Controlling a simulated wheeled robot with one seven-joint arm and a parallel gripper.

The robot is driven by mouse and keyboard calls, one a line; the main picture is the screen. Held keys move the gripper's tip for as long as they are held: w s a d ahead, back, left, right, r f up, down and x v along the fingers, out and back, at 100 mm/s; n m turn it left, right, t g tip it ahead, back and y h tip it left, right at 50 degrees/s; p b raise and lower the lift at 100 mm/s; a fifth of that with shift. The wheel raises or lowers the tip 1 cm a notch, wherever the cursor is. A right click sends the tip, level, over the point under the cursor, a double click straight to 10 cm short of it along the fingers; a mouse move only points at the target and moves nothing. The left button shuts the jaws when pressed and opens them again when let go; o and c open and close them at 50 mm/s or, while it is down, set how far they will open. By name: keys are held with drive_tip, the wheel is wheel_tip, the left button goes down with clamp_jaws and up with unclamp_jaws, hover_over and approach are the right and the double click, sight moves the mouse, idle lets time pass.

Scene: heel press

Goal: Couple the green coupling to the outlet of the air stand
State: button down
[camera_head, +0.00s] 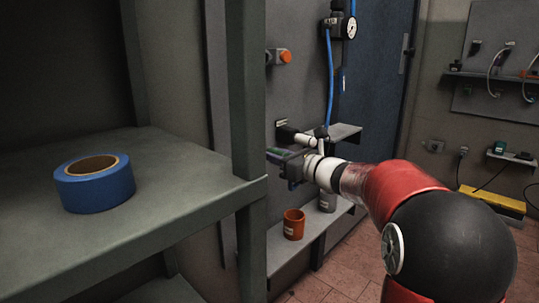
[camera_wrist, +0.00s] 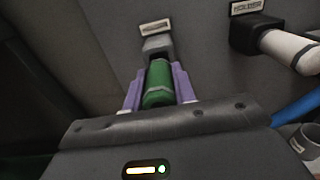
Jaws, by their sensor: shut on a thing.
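The green coupling (camera_wrist: 158,84) is between the purple fingers of my gripper (camera_wrist: 158,88), which is shut on it. In the wrist view its far end meets or nearly meets a grey outlet fitting (camera_wrist: 157,45) on the grey panel, below a small label; I cannot tell if they are locked together. The coupling lines up roughly with the fitting. In the head view my gripper (camera_head: 275,156) is beside the panel, partly hidden behind the shelf post, and the outlet is hidden there.
A white cylindrical part in a black holder (camera_wrist: 290,48) is to the right of the gripper. A blue hose (camera_head: 329,80) hangs from a gauge (camera_head: 350,27). An orange cup (camera_head: 294,224) stands on a low ledge. A shelf post (camera_head: 246,100) and blue tape roll (camera_head: 95,184) are at left.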

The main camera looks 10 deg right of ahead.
drive_tip(key=shift+v, duration=1.85)
drive_tip(key=shift+s, duration=0.1)
wheel_tip(320, 180, up, 11)
drive_tip(key=p, duration=0.9)
hover_over(283, 152)
drive_tip(key=v, duration=0.5)
wheel_tip(283, 152, up, 13)
idle(0.7)
drive_tip(key=shift+s, duration=0.15)
drive_tip(key=shift+x, duration=2.55)
